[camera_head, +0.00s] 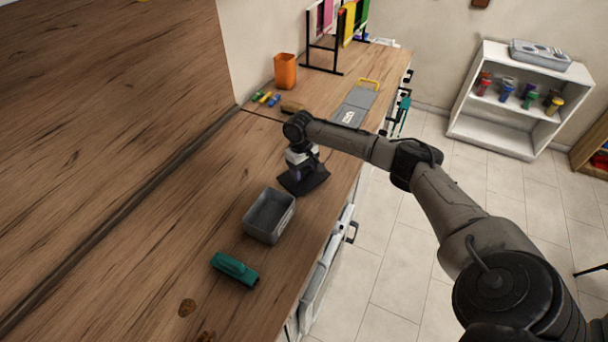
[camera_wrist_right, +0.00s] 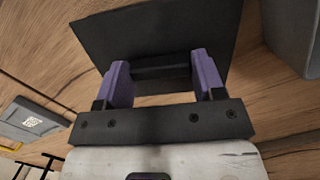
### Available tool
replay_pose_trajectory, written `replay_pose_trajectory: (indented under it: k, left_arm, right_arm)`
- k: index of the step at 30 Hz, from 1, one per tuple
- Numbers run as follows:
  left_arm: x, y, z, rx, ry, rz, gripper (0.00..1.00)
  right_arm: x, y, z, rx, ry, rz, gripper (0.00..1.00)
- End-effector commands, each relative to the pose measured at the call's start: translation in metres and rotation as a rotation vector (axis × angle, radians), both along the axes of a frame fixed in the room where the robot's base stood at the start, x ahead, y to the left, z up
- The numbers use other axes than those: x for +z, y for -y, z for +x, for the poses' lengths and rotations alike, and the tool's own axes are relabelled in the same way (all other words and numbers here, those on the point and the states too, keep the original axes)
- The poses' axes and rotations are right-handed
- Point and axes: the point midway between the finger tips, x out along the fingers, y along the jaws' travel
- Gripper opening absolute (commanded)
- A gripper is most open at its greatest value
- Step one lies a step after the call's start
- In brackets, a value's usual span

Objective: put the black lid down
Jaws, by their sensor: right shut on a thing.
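The black lid (camera_head: 306,184) is at my right gripper (camera_head: 302,168), low over the wooden counter behind the grey bin. In the right wrist view, the lid (camera_wrist_right: 150,32) is a flat dark plate with a bar handle. The purple fingers of my right gripper (camera_wrist_right: 162,75) are shut on that handle, one at each end. I cannot tell whether the lid touches the counter. The open grey bin (camera_head: 269,216) stands just in front of the lid; part of it also shows in the right wrist view (camera_wrist_right: 295,35). My left gripper is not in view.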

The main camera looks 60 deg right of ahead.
Motion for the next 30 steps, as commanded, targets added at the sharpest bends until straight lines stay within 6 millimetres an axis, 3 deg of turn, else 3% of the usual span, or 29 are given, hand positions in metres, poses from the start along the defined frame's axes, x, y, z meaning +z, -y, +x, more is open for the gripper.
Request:
replay_pose_trajectory:
  k: [5,17,18,25,30]
  left_arm:
    - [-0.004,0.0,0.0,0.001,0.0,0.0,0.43]
    - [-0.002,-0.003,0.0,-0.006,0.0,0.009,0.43]
    - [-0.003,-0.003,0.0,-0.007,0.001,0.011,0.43]
    - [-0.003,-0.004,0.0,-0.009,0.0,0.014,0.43]
    - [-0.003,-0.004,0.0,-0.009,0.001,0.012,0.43]
  right_arm:
    - [-0.022,-0.001,-0.001,0.0,-0.002,0.001,0.4]
    - [-0.025,0.0,0.0,0.0,-0.001,0.0,0.4]
    - [-0.025,0.0,0.0,0.0,0.0,0.0,0.67]
    - [-0.025,0.0,0.0,0.001,0.0,0.0,0.88]
    - [-0.025,0.0,0.0,0.0,0.0,0.0,0.88]
